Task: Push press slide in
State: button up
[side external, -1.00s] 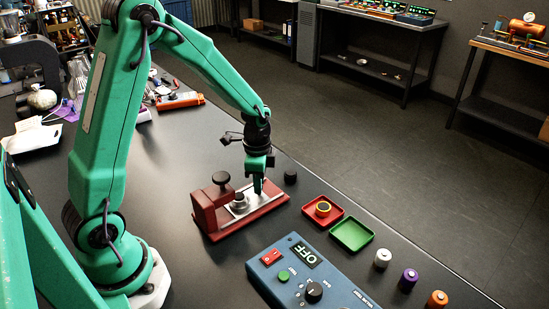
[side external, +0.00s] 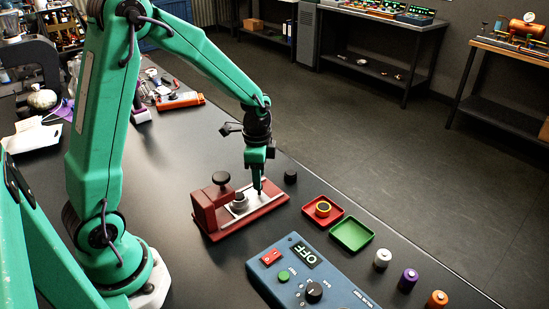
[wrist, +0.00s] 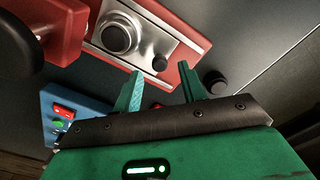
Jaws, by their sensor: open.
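The red press (side external: 205,212) stands on the dark bench with a black knob (side external: 221,178) on top. Its silver slide (side external: 250,198) sticks out of the press body to the right along the red base. A round metal part (side external: 239,200) stands on the slide. The wrist view shows the slide (wrist: 185,50), the round part (wrist: 117,37) and a small dark peg (wrist: 160,63) near the slide's outer end. My gripper (wrist: 160,84) is open and empty, with its fingers apart close to that end. In the side view my gripper (side external: 258,190) points down there. Contact cannot be told.
A black cylinder (side external: 290,176) stands behind the press. A red tray (side external: 335,219) with a ring-like part and an empty green tray (side external: 364,240) lie to the right. A blue control box (side external: 340,292) reading OFF and several coloured cylinders (side external: 409,279) are in front.

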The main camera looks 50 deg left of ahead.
jog(key=shift+r, duration=2.65)
jog(key=shift+w, duration=0.1)
jog(key=c, duration=0.6)
jog(key=shift+w, duration=0.2)
grip_shut()
jog(key=w+d+r+n+g, duration=0.1)
jog(key=w+r+n+g, duration=0.1)
jog(key=w+n, duration=0.5)
jog(key=shift+w+d+r+g, duration=0.25)
jog(key=shift+w+r+g, duration=0.1)
jog(key=shift+w, duration=0.5)
